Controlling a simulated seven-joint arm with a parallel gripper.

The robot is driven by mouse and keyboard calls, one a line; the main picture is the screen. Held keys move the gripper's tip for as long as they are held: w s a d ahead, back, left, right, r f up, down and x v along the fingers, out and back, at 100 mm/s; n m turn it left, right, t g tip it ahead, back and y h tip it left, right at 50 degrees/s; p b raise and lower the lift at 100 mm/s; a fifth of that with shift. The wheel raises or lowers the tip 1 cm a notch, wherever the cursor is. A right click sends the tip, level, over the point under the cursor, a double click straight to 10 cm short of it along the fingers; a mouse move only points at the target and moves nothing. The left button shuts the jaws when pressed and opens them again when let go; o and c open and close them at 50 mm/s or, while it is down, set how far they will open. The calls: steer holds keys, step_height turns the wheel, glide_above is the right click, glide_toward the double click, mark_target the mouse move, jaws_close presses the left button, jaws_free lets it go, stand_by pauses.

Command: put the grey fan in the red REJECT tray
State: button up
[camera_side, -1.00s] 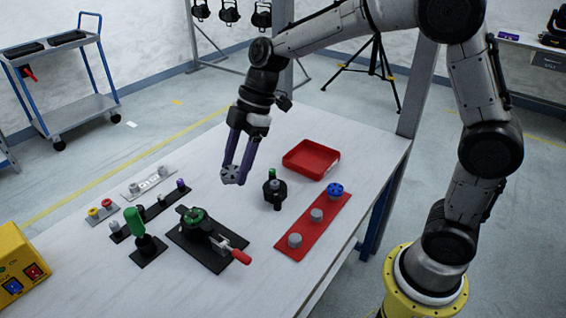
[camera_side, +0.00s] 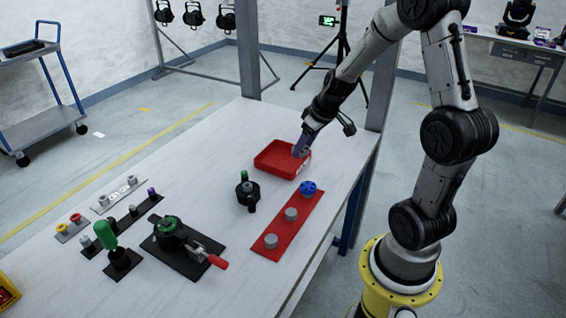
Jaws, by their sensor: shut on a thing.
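The red tray (camera_side: 268,160) sits near the far right part of the table. My gripper (camera_side: 301,148) is at the tray's right side, its purple fingers pointing down and shut on the small grey fan (camera_side: 299,152). The fan is at the fingertips, at or just above the tray's right rim; I cannot tell whether it touches the tray. The tray floor that shows looks empty.
A black fixture with a green top (camera_side: 247,192) stands in front of the tray. A red strip (camera_side: 285,226) carries grey parts and a blue part (camera_side: 308,188). A black clamp fixture (camera_side: 180,245) and a green-handled tool (camera_side: 106,236) stand to the left.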

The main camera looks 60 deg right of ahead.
steer(key=shift+s+d, duration=0.3)
steer(key=shift+d, duration=0.25)
steer(key=shift+d+f, duration=0.1)
steer(key=shift+d, duration=0.2)
steer(key=w+d+f, duration=0.4)
steer(key=w+d, duration=0.1)
steer(key=w, duration=0.3)
glide_above(282, 161)
steer(key=s, duration=0.2)
steer(key=f, duration=0.5)
steer(key=shift+w+a+f, duration=0.1)
steer(key=shift+a+f, duration=0.15)
steer(key=shift+w+f, duration=0.1)
steer(key=shift+f, duration=1.5)
steer(key=shift+f, duration=0.15)
steer(key=o, duration=1.3)
